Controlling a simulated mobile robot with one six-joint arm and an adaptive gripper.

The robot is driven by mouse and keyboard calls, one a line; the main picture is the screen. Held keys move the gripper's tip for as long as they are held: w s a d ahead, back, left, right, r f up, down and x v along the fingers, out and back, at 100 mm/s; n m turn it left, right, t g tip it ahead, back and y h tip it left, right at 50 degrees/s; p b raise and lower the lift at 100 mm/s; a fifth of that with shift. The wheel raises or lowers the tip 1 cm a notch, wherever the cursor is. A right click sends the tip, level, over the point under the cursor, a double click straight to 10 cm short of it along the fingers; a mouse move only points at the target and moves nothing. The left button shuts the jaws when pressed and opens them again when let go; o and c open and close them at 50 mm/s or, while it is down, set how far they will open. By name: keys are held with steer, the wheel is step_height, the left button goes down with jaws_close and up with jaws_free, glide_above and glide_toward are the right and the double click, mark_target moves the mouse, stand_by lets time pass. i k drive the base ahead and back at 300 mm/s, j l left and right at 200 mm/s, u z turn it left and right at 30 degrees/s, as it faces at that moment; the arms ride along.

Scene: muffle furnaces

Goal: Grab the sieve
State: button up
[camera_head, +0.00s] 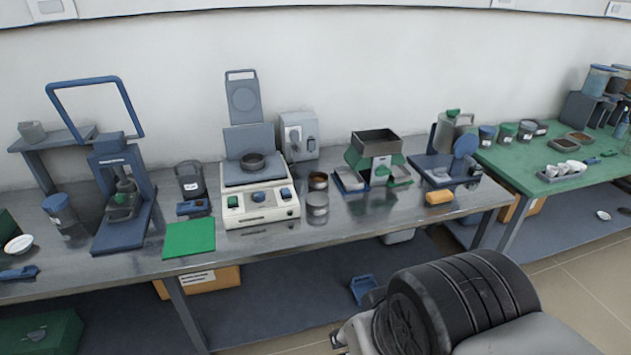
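Several round metal pieces that look like sieves are in the head view, and I cannot tell for sure which one is the sieve. To the right of that machine, a brownish ring-shaped vessel (318,181) stands behind a grey metal cylinder (317,204) on the steel bench. My gripper cannot be made out; only a dark ribbed part and pale parts of my own body show at the bottom right.
The grey steel bench (350,218) also holds a blue press (122,205), a green mat (189,238), a green splitter with a hopper (376,150), and an orange-yellow cylinder (439,197) near its front edge. A green-topped table (520,166) with jars stands at right.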

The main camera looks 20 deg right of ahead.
mark_target(317, 179)
steer(key=i+u, duration=0.15)
steer(key=u, duration=0.25)
steer(key=i+l+u, duration=0.1)
steer(key=u, duration=0.35)
steer(key=i+l+u, duration=0.1)
steer(key=i+l, duration=0.25)
steer(key=l, duration=0.3)
steer(key=i+l+u, duration=0.25)
steer(key=l, duration=0.4)
steer(key=i+l, duration=0.25)
steer(key=i+l+u, duration=0.15)
steer(key=l, duration=0.3)
